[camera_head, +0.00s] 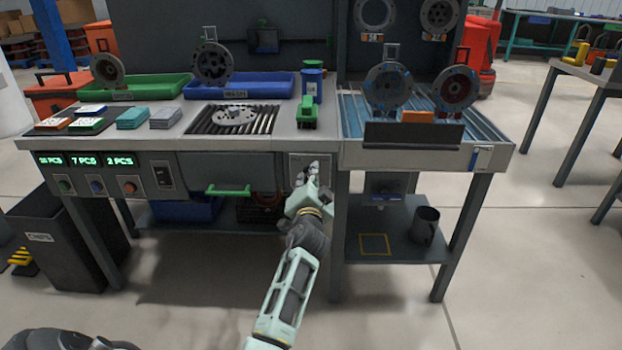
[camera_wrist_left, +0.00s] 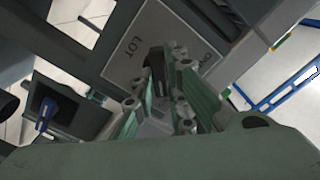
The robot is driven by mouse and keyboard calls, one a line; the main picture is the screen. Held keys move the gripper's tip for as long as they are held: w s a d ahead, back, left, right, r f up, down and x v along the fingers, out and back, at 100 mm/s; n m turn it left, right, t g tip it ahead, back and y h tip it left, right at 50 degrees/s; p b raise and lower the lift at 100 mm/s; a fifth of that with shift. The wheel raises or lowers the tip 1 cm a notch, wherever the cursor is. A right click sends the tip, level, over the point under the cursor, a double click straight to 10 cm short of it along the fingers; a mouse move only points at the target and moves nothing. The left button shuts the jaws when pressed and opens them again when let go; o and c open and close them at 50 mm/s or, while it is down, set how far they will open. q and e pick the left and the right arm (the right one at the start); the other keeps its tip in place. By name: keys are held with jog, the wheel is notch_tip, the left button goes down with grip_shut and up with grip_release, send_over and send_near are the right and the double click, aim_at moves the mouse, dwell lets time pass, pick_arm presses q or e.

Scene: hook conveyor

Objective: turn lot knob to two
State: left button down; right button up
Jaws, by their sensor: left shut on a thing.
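The lot knob (camera_wrist_left: 155,62) is a dark knob on a grey plate (camera_wrist_left: 128,52) marked "LOT" in the left wrist view. The plate sits on the front of the workbench, right of the drawer, and its top edge also shows in the head view (camera_head: 296,160). My left gripper (camera_head: 310,172) is at this plate, shut on the knob. In the left wrist view its green fingers (camera_wrist_left: 166,92) stand on both sides of the knob. The gripper hides the knob in the head view, and I cannot read its setting. My right gripper is not in view.
A drawer with a green handle (camera_head: 228,191) is left of the plate. Three buttons and lit piece counters are further left. The right-hand table (camera_head: 490,150) holds flanges, and its lower shelf holds a dark cup (camera_head: 426,225). A dark chips bin (camera_head: 60,245) stands on the floor at left.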

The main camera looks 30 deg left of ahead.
pick_arm(q)
jog(key=c, duration=1.8)
grip_release()
jog(key=shift+o, duration=0.2)
jog(key=v, duration=1.2)
jog(key=shift+f, duration=0.15)
